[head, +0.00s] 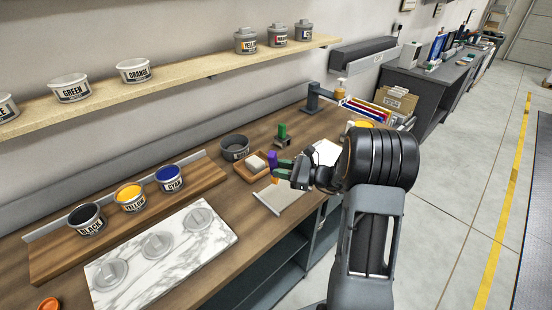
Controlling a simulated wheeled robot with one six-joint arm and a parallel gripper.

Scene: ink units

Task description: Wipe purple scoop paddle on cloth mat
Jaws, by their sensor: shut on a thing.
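The purple scoop paddle (272,158) is upright in my gripper (280,170), its purple part showing above the fingers. A small orange-yellow end shows below the fingers. My gripper is shut on it, reaching in from the right over the bench. The cloth mat (284,198) looks like a pale grey flat piece near the bench's front edge, below and just right of the paddle in the picture. The paddle looks above the mat, and I cannot tell its exact height. My arm hides part of the bench to the right.
A wooden tray (239,169) with a white block stands just left of the gripper. A grey bowl (235,147) and a green tool (282,133) stand behind. Open ink tins, including a blue one (170,178), and a marble slab (125,268) lie left.

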